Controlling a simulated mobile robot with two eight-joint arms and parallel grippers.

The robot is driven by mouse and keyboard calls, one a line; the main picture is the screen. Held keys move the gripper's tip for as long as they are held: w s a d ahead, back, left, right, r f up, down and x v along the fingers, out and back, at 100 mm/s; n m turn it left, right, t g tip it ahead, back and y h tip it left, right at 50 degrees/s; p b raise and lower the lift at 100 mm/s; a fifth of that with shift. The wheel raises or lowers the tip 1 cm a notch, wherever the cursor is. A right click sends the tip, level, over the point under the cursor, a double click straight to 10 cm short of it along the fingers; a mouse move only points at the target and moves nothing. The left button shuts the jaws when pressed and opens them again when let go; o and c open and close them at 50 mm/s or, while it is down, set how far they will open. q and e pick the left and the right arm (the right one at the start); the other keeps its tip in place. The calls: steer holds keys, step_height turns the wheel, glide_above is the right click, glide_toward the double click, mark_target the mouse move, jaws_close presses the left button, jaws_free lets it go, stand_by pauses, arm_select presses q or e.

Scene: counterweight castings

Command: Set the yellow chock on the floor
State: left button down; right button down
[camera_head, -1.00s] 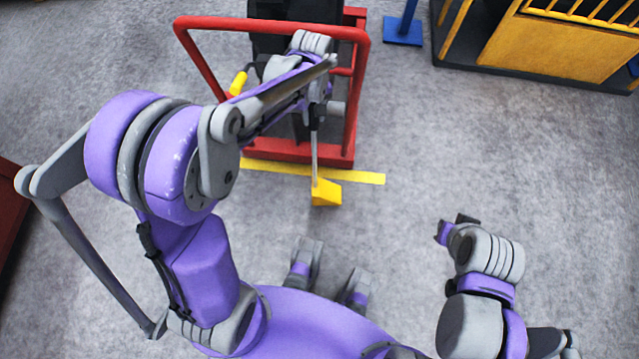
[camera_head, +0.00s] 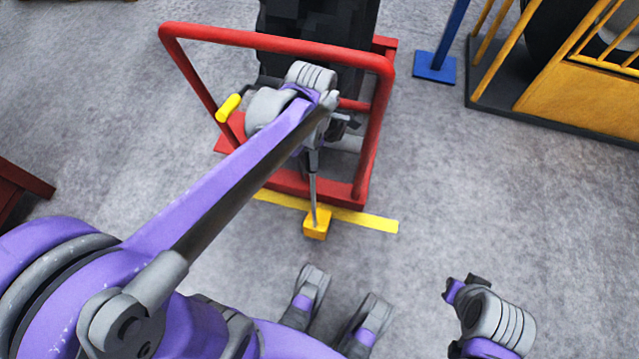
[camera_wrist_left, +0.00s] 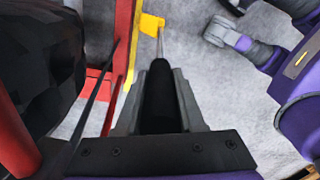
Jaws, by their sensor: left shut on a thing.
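The yellow chock (camera_head: 316,229) is a small block on a thin grey rod with a black grip (camera_wrist_left: 160,100). My left gripper (camera_head: 313,150) is shut on this grip, with one finger on each side in the left wrist view (camera_wrist_left: 160,108). The rod runs down to the chock, which also shows at the top of that view (camera_wrist_left: 151,25). The chock appears at the near edge of a yellow floor line (camera_head: 365,219); whether it touches the floor I cannot tell. My right gripper (camera_head: 464,287) is away to the right, apart from the chock; its jaw opening is unclear.
A red frame (camera_head: 375,130) with a yellow-gripped lever (camera_head: 229,107) and a dark mass (camera_head: 315,60) stands just behind the chock. A blue post base (camera_head: 434,67) and a yellow cage (camera_head: 575,95) are at the back right.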

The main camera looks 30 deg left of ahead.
mark_target(314, 174)
arm_select(q)
step_height(314, 174, down, 9)
steer(key=b, duration=0.2)
steer(key=shift+b, duration=0.35)
steer(key=shift+f, duration=0.15)
steer(key=c, duration=0.5)
jaws_free()
